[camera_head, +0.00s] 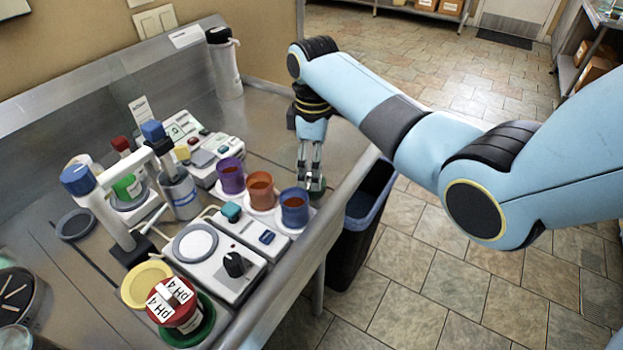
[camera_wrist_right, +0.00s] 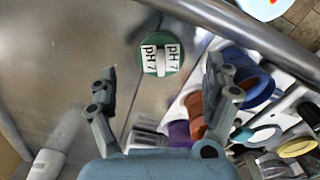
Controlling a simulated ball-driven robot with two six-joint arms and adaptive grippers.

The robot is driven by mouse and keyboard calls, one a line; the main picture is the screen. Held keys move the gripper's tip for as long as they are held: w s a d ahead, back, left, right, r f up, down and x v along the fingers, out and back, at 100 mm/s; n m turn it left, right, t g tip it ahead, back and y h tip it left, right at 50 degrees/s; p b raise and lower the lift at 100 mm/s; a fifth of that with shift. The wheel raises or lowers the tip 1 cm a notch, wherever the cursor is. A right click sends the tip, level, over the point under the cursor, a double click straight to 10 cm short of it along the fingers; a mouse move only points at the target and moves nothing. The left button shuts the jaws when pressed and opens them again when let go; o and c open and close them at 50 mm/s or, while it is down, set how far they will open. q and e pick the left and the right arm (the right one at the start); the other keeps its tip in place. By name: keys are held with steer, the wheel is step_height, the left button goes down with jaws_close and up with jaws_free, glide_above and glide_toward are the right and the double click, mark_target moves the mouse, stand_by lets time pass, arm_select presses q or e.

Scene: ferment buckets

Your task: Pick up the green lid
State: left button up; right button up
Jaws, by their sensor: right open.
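The green lid (camera_wrist_right: 177,70) is round, with white strips marked "pH7" across it. In the right wrist view it lies over the bare metal counter, ahead of and between my two fingers. In the head view part of it shows dark green (camera_head: 318,187) at my fingertips, near the front edge of the counter; the rest is hidden by the fingers. My right gripper (camera_head: 309,179) points down above it and is open; it also shows in the right wrist view (camera_wrist_right: 160,72). I see no contact between fingers and lid. My left gripper is not in view.
Purple (camera_head: 230,176), orange (camera_head: 261,190) and blue (camera_head: 294,207) cups stand just left of my right gripper. A red-lidded pH 4 bucket (camera_head: 176,303) stands at the front left. The counter's raised edge (camera_head: 345,187) runs close by, with a dark bin (camera_head: 354,240) beyond.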

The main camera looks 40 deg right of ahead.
mark_target(323, 182)
step_height(323, 182, down, 3)
steer(key=shift+s+f, duration=0.1)
steer(key=shift+f, duration=0.05)
steer(key=shift+c, duration=0.4)
steer(key=c, duration=0.8)
